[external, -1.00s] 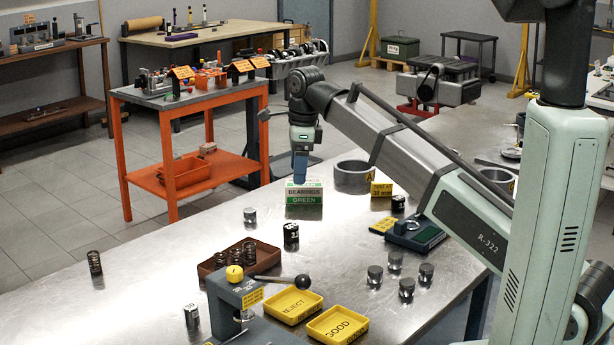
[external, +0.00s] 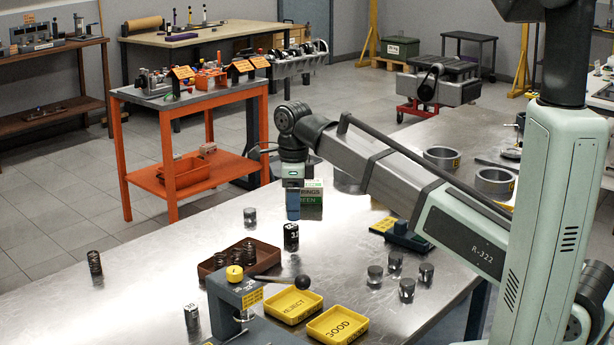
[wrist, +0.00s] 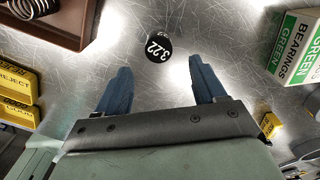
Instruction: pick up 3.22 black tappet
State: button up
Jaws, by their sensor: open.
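The black tappet marked 3.22 (wrist: 158,47) stands upright on the metal bench, its round labelled top facing up in the wrist view. It also shows in the external view (external: 291,237), just below my gripper's fingers in the picture. My gripper (wrist: 161,65) is open and empty, its two blue fingers pointing down. In the wrist view the tappet lies just beyond the fingertips, roughly centred between them. In the external view my gripper (external: 293,217) is above the bench, with the fingers seen edge-on.
A green-and-white bearings box (external: 313,198) stands close behind my gripper. A brown tray (external: 212,263) of springs, a press with a ball-ended lever (external: 302,282) and yellow reject (external: 291,305) and good (external: 338,324) trays are nearer. Several grey tappets (external: 395,260) stand right.

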aim_at(292, 226)
jog(key=shift+a+f, duration=0.15)
jog(key=shift+f, duration=1.2)
jog(key=shift+a+f, duration=0.1)
jog(key=shift+f, duration=1.2)
jog(key=c, duration=1.2)
jog(key=shift+o, duration=0.2)
jog(key=shift+r, duration=0.1)
